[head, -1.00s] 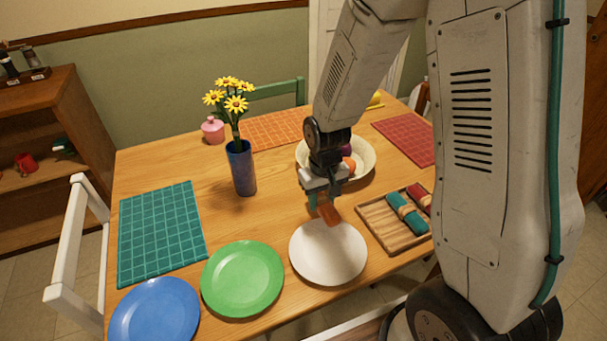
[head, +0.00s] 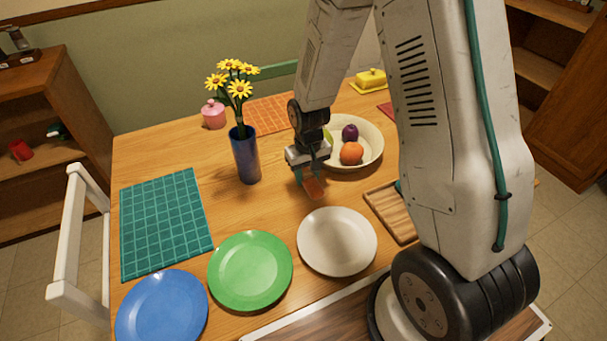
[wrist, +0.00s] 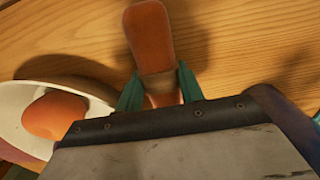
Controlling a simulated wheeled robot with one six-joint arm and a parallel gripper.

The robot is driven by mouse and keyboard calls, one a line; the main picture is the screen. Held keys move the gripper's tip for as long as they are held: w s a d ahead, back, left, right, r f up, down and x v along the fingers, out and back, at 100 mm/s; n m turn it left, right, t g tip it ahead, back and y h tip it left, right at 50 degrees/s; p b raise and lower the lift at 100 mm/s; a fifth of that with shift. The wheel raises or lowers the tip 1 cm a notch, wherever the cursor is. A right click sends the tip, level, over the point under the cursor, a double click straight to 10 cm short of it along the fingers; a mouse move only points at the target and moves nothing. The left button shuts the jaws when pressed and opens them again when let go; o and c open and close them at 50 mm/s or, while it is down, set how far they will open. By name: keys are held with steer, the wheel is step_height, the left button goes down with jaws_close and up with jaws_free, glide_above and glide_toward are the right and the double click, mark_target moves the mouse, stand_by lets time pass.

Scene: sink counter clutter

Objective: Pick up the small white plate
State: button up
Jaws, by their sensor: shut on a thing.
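The small white plate (head: 337,241) lies flat and empty on the wooden table, right of the green plate (head: 250,272). My gripper (head: 311,181) is above the table, behind and slightly left of the white plate and apart from it. Its teal fingers are shut on an orange-brown item (head: 314,190), perhaps a rolled napkin. The wrist view shows the item (wrist: 150,40) between the fingers (wrist: 160,90), with a narrower band near them. The white plate does not show in the wrist view.
A blue plate (head: 161,309) lies front left. A blue vase (head: 245,156) with yellow flowers stands left of my gripper. A cream fruit bowl (head: 371,154) is behind it. A wooden tray (head: 386,208) is at right, partly hidden by my arm. Bare table lies around the vase.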

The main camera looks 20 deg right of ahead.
steer(key=o, duration=1)
steer(key=shift+f, duration=0.1)
